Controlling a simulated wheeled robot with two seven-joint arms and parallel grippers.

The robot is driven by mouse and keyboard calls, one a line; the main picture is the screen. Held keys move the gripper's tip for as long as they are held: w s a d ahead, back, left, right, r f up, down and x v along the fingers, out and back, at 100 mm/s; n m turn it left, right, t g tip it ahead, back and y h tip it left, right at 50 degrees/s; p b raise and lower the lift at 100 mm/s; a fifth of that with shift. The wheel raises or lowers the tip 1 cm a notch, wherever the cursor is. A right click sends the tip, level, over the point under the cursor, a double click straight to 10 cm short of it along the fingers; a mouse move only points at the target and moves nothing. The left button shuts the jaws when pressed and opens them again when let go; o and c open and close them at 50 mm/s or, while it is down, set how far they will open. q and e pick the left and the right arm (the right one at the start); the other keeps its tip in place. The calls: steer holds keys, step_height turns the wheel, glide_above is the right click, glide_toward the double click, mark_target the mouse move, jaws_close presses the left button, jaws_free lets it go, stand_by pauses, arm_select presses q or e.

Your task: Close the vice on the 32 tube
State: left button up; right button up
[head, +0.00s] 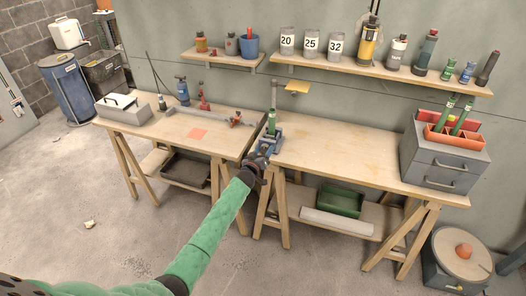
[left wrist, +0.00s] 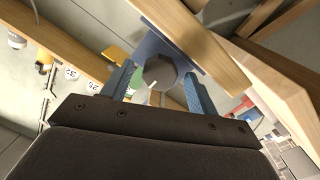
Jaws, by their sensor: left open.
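The blue vice (head: 274,132) sits at the left front corner of the right bench. A grey tube (head: 273,94) stands upright at the vice, with green near its foot; whether the jaws touch it I cannot tell. My left gripper (head: 264,153) is at the vice's front, partly covering it. In the left wrist view my open left gripper (left wrist: 160,80) has its two blue fingers on either side of a dark round knob (left wrist: 160,71), which appears to be on the vice. Contact with the knob is unclear. My right gripper is out of view.
Cups marked 20, 25 and 32 (head: 335,46) stand on the wall shelf. A grey drawer box (head: 444,161) with an orange tray stands on the right bench (head: 345,152). The left bench (head: 180,136) is close to the vice. The right bench's middle is clear.

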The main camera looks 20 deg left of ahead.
arm_select(q)
steer(key=shift+w+f, duration=0.1)
steer(key=c, duration=1)
